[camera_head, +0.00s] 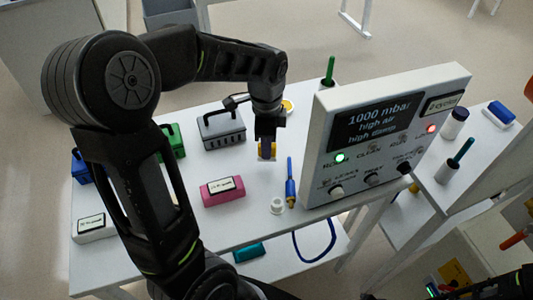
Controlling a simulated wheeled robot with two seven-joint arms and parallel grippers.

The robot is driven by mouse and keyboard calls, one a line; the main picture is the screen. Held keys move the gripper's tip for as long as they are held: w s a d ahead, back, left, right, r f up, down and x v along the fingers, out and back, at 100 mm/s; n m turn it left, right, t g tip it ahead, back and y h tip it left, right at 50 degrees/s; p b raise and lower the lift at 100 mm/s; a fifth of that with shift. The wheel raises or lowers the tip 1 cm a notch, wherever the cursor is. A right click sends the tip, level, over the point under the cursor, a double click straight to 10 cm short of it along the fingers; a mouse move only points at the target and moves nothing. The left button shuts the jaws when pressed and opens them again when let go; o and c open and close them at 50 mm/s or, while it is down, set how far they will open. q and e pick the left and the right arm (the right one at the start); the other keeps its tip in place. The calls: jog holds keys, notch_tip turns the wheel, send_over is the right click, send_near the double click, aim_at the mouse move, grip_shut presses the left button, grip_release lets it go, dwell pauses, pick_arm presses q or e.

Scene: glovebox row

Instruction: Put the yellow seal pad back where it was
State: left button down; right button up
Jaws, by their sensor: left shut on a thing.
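My left gripper (268,146) is above the middle of the white table, pointing down. It is shut on a small yellow block, the yellow seal pad (265,153), whose lower part shows between the fingers. I cannot tell whether the pad touches the table top. A round item with a yellow-orange top (288,105) sits behind the gripper, partly hidden by the arm. Only dark parts of my right arm show at the bottom right edge; its gripper is not in view.
A grey control panel (385,135) reading "1000 mbar, high air, high damp" stands right. A pink labelled block (222,191), white ring piece (277,205), blue tool (290,190), grey case (222,130) and green case (172,142) surround the gripper.

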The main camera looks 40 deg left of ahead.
pick_arm(q)
jog(key=shift+f, duration=1.9)
jog(key=c, duration=1.3)
grip_release()
jog(key=shift+r, duration=0.15)
notch_tip(320, 180, up, 12)
jog(key=shift+f+b, duration=0.1)
jog(key=shift+b, duration=0.25)
